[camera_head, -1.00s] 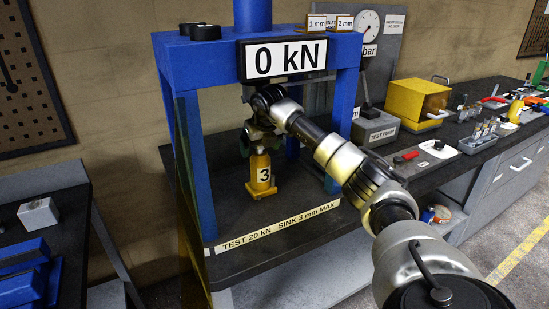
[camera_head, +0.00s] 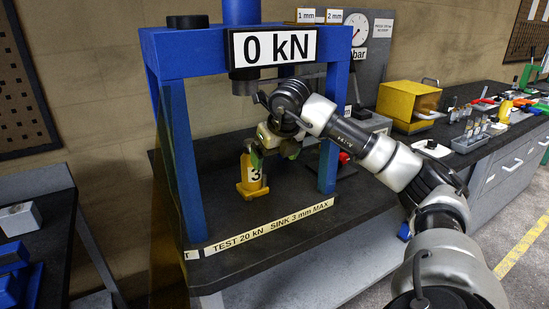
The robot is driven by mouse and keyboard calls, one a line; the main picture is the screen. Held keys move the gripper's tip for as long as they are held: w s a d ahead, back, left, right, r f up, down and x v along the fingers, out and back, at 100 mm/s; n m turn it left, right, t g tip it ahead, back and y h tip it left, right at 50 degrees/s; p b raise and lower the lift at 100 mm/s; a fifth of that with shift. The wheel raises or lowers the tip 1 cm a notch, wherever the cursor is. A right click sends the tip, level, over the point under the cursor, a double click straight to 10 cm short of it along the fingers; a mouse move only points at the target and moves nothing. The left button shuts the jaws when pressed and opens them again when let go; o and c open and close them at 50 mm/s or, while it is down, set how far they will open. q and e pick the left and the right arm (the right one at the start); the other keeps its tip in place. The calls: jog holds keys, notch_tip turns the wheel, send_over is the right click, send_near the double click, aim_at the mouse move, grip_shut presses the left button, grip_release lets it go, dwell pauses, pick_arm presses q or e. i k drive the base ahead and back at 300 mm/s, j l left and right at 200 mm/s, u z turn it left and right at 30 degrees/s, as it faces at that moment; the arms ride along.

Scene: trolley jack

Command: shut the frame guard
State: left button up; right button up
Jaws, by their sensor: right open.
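The blue press frame (camera_head: 184,160) stands on the dark bench with a 0 kN display (camera_head: 273,47) on its top beam. A thin, dark see-through panel, seemingly the frame guard (camera_head: 168,190), shows edge-on along the frame's left side; its exact angle is hard to tell. A yellow jack marked 3 (camera_head: 252,178) stands upright inside the frame. My right gripper (camera_head: 272,152) is open inside the frame, just above and right of the jack; its green-tipped fingers partly overlap the jack's top, and I cannot tell whether they touch. My left gripper is out of view.
My right arm reaches in through the open front, past the right post (camera_head: 333,125). A yellow box (camera_head: 407,103), a gauge panel (camera_head: 368,45) and small tools crowd the right bench. A label strip (camera_head: 270,226) runs along the frame's front edge. Blue blocks (camera_head: 14,258) lie on the left bench.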

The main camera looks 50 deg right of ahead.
aim_at(198, 287)
jog(key=k, duration=1)
